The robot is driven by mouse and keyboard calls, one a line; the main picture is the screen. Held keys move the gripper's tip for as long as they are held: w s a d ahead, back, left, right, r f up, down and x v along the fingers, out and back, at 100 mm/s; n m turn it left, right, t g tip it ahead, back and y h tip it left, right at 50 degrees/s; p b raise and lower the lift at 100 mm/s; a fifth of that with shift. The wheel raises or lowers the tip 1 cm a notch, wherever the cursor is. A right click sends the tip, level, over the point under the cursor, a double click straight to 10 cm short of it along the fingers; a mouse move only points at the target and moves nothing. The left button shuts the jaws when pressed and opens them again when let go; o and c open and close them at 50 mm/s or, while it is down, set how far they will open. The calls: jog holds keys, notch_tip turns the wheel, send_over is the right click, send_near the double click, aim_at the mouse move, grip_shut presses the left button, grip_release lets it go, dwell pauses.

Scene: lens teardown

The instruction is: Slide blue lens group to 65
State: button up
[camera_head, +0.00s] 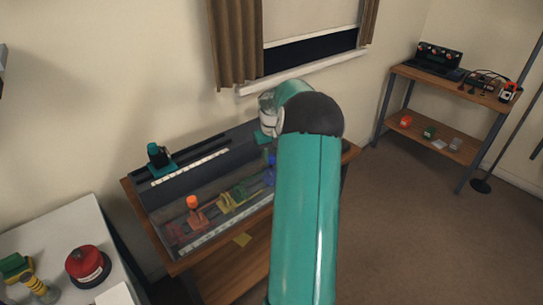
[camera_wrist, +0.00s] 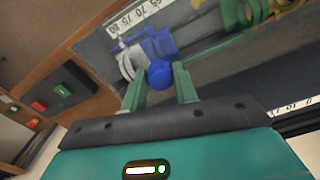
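The blue lens group (camera_wrist: 160,45) sits on a rail in the grey tray in the wrist view, with a round blue knob (camera_wrist: 160,74) facing my gripper. A white scale strip (camera_wrist: 136,18) with printed numbers, 70, 75 and 80 among them, runs beside it. In the head view the blue group (camera_head: 270,174) is partly hidden by my teal arm. My gripper (camera_wrist: 160,78) has two green fingers spread apart. The knob shows between the fingertips, with a gap on each side. I cannot tell how deep it lies between them.
Green (camera_wrist: 238,12) and yellow lens groups stand along the same rail; an orange one (camera_head: 194,212) is farther left. The tray's dark far wall and a second scale (camera_head: 190,168) lie behind. A white table with a red round object (camera_head: 88,266) is at lower left.

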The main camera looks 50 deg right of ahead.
grip_shut()
jog(key=a, duration=0.2)
jog(key=shift+w+a, duration=0.35)
jog(key=o, duration=0.5)
grip_release()
notch_tip(320, 180, up, 14)
jog(key=shift+f, duration=0.1)
